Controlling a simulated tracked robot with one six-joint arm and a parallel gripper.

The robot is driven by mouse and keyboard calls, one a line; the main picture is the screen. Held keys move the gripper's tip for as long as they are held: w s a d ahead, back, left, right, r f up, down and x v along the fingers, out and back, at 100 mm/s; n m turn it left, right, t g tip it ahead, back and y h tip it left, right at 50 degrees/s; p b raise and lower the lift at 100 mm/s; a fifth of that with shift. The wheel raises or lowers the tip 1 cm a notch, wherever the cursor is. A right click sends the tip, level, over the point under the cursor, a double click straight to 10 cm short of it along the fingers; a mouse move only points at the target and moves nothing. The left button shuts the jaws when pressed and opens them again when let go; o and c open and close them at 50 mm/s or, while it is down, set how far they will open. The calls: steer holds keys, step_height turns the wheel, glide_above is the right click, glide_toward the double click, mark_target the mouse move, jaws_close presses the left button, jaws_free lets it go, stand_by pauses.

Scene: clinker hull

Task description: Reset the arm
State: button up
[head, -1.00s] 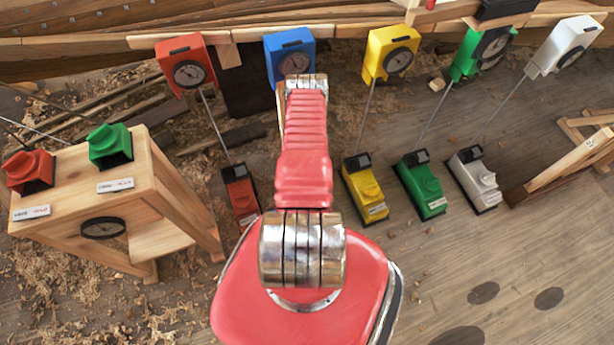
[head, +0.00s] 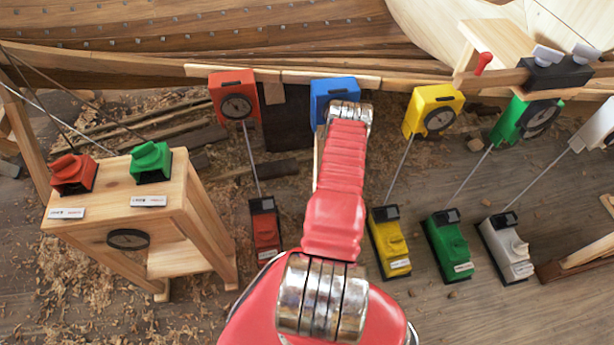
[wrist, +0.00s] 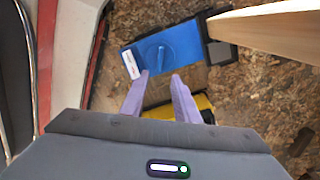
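My arm shows in the head view, red with chrome joints, rising from my red base and reaching away toward the blue gauge box (head: 334,92). Its far end and the gripper are hidden in that view. In the wrist view my gripper (wrist: 160,75) has two purple fingers, apart, with nothing between the tips. Beyond the tips lies a blue floor unit (wrist: 163,54) with a knob and a white label. A yellow unit (wrist: 202,104) is partly hidden behind the fingers.
Red (head: 235,97), yellow (head: 432,110) and green (head: 513,122) gauge boxes line the plank, with rods down to floor units. A wooden stand (head: 120,207) with red and green units is at left. A timber (wrist: 270,27) lies near the gripper. Floor at lower right is open.

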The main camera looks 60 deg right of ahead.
stand_by(0.4)
steer(key=s+a+r+n+g+y, duration=0.1)
steer(key=s+a+r+n+y, duration=0.25)
steer(key=a+n, duration=0.4)
steer(key=w+a+r+n+h, duration=0.1)
steer(key=w+a+r+n, duration=0.3)
steer(key=r, duration=1)
steer(key=w+a+r+n, duration=0.3)
steer(key=w+r+n, duration=0.3)
steer(key=r, duration=0.8)
steer(key=w+a+r+n+h, duration=0.1)
steer(key=w+a+r+n, duration=0.3)
steer(key=r, duration=1)
steer(key=s+a+r+n+t, duration=0.1)
steer(key=a+r+n+t, duration=0.2)
steer(key=a+r, duration=0.9)
steer(key=s+a+r+n+t+h, duration=0.1)
steer(key=a+r+n+t, duration=0.2)
steer(key=a+r+n, duration=0.5)
steer(key=a+r, duration=0.4)
steer(key=r, duration=0.5)
steer(key=shift+a+r+t, duration=0.2)
steer(key=shift+a+t, duration=0.1)
steer(key=shift+a, duration=0.1)
